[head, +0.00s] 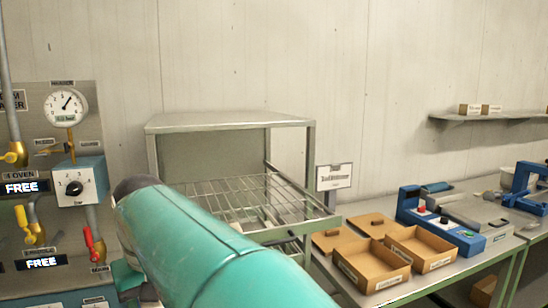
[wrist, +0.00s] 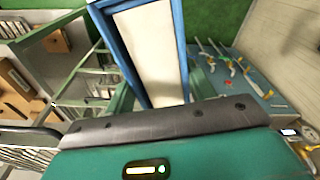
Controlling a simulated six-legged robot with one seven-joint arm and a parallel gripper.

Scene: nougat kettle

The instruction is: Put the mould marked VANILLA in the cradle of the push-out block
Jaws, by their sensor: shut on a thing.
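In the wrist view, my gripper (wrist: 160,95) is shut on a long blue-edged mould (wrist: 150,42) with a cream-white inside. The mould stretches away from the jaws to the picture's top edge. No VANILLA marking is readable on it. In the head view, my teal arm covers the lower middle, and neither the jaws nor the mould can be made out. A blue device with a grey bed (head: 440,215) stands on the right-hand table, and a blue frame-like device (head: 528,190) stands at the far right. I cannot tell which has the cradle.
A metal rack with a wire shelf (head: 245,200) stands at the centre, beside my arm. Cardboard boxes (head: 372,268) lie on the table (head: 465,265) right of it. A panel with a gauge (head: 66,107) and valves is at left. A wall shelf (head: 480,118) hangs at right.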

